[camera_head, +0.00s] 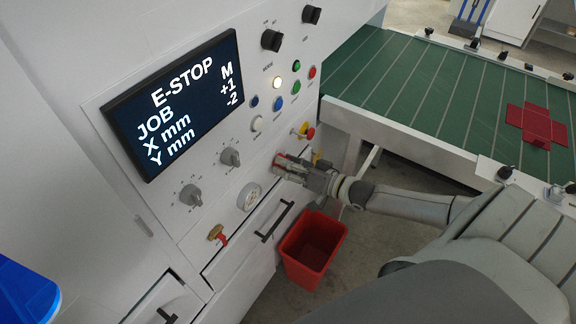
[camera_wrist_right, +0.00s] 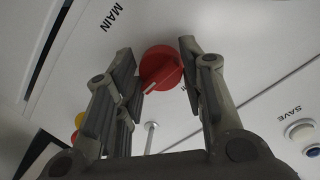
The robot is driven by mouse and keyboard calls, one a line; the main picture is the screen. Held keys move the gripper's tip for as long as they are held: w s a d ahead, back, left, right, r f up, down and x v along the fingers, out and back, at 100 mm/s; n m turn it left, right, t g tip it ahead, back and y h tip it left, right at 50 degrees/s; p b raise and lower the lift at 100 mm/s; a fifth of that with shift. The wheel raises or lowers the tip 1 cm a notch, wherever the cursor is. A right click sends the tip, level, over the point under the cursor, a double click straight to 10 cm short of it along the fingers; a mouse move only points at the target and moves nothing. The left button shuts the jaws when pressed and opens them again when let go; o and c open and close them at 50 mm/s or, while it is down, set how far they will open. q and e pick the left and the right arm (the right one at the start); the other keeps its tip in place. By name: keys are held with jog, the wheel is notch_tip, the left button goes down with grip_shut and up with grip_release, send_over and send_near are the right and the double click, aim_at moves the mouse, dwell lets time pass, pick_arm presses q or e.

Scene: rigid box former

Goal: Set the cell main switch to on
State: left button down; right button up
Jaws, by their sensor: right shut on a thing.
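The main switch is a red rotary knob (camera_wrist_right: 162,66) with a white pointer line, on a white panel beside the label MAIN (camera_wrist_right: 117,17) in the right wrist view. The pointer line lies toward the lower left of that picture. A further panel mark beside the knob is mostly hidden by a finger. My right gripper (camera_wrist_right: 160,75) is shut on the knob, one finger on each side. In the head view my right gripper (camera_head: 284,164) is against the front of the machine panel and largely hides the knob. My left gripper is not in view.
The screen (camera_head: 175,100) reads E-STOP, JOB M, X mm +1, Y mm -2. A red-and-yellow mushroom button (camera_head: 308,133) sits just above my right gripper. Below are a gauge (camera_head: 249,196), a drawer handle (camera_head: 275,222) and a red bin (camera_head: 304,262). A green conveyor (camera_head: 420,90) stands right.

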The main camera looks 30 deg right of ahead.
jog(key=shift+f, duration=0.1)
jog(key=o, duration=1)
jog(key=v, duration=1.2)
